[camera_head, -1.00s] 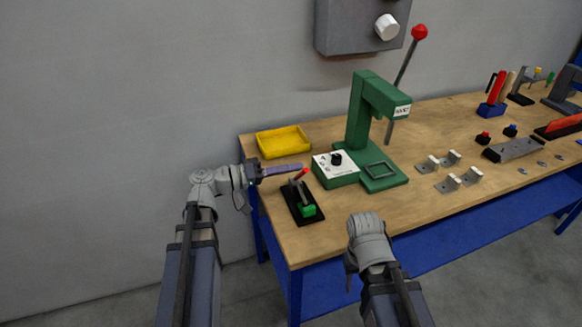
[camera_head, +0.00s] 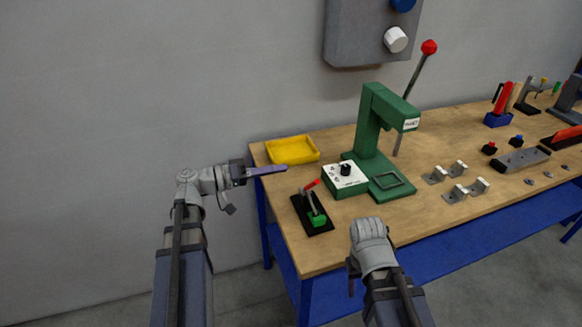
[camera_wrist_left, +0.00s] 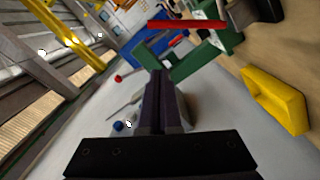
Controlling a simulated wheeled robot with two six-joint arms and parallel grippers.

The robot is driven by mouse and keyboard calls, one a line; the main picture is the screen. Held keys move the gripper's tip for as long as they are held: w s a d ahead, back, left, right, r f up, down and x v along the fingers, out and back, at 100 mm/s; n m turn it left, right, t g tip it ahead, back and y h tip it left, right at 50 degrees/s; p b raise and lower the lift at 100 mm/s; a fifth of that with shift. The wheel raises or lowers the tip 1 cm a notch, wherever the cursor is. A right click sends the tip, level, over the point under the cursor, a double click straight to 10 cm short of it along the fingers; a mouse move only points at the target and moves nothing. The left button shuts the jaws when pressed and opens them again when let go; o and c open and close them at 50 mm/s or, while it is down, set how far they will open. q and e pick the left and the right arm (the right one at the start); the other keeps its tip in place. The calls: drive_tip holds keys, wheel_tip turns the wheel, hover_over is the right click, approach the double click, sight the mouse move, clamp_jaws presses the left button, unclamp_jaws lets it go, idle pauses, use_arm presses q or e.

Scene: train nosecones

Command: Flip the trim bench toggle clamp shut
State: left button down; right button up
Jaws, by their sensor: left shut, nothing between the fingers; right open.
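The toggle clamp (camera_head: 313,216) stands near the bench's left front corner. It has a black base, a green block at its front end and a red-gripped handle (camera_head: 312,184), which slants up to the right. In the left wrist view a red bar (camera_wrist_left: 185,25), which looks like this handle, lies ahead and above the fingertips. My left gripper (camera_head: 285,169) is shut and empty, just left of and behind the clamp, apart from it. Its closed fingers (camera_wrist_left: 159,80) show in the left wrist view. My right gripper (camera_head: 353,278) is open, low in front of the bench edge, its fingers partly hidden.
A yellow tray (camera_head: 293,151) lies behind the clamp. Metal brackets (camera_head: 457,181) lie further right. The bench front (camera_head: 330,250) is clear.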

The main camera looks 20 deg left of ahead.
use_arm(q)
drive_tip(key=v, duration=0.4)
drive_tip(key=shift+s+a, duration=0.15)
drive_tip(key=shift+a, duration=0.15)
